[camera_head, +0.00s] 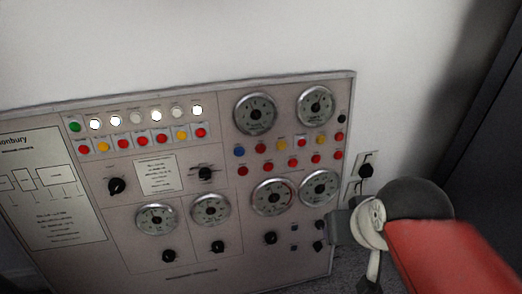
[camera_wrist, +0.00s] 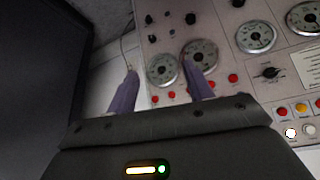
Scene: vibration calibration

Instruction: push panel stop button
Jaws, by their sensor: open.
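The grey control panel (camera_head: 215,250) stands against the wall with several red buttons, some in a row at upper left and some between the right-hand gauges, such as one red button (camera_head: 316,158). I cannot read which is the stop button. My gripper (camera_wrist: 159,68) is open and empty. One finger lies over the white wall strip beside the panel edge, the other over the panel near two gauges. Its fingertips are not clear in the head view, where my arm is at the panel's lower right.
Round gauges (camera_head: 255,114), black knobs (camera_head: 116,186) and lit white lamps (camera_head: 156,115) cover the panel. A wall outlet with a black plug (camera_head: 366,170) is right of it. A dark cabinet (camera_head: 478,140) stands at the right. The space before the panel's left and middle looks clear.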

